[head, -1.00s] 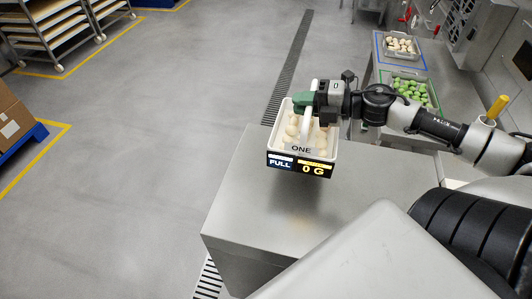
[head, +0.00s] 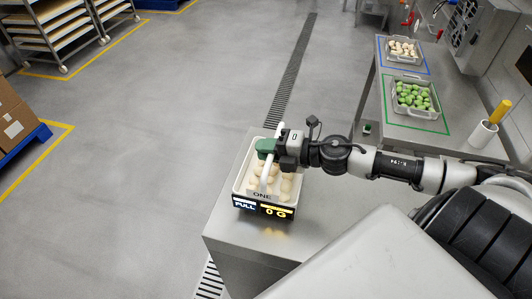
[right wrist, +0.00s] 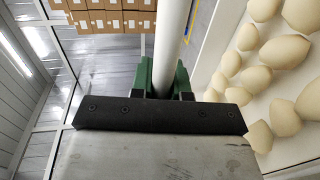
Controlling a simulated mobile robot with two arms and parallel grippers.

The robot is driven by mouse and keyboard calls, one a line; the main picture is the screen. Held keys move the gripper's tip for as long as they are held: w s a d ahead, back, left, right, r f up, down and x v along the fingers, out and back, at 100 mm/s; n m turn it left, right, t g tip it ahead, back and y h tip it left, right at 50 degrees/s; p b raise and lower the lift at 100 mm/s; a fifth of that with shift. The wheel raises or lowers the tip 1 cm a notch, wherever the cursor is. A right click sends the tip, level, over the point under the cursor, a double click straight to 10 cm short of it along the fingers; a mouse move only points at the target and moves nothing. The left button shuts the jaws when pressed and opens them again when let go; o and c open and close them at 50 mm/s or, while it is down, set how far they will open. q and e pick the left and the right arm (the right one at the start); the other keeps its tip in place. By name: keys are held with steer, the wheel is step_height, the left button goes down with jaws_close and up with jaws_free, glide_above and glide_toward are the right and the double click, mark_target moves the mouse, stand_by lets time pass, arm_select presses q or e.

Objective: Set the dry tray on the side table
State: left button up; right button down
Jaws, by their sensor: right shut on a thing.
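The tray (head: 238,184) is a white bin with a tall white handle, marked ONE, with pale filled pasta pieces (head: 270,172) inside. A dark display on its front reads FULL and 0 G. My right gripper (head: 267,148), with green fingers, is shut on the handle. In the right wrist view the green fingers (right wrist: 160,80) close around the white handle bar (right wrist: 173,40), with pasta to the right. The tray is level over the steel side table (head: 235,236); I cannot tell whether its base touches the top. My left gripper is out of view.
A steel counter (head: 455,125) at the right holds a tray of green pasta (head: 442,112) inside a green outline and a pale pasta tray (head: 388,55) inside a blue one. A floor drain (head: 293,75) runs behind the table. Racks and boxes stand left.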

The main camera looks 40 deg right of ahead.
steer(key=shift+f, duration=0.95)
steer(key=shift+f, duration=0.15)
steer(key=c, duration=1.1)
jaws_free()
steer(key=shift+s, duration=0.1)
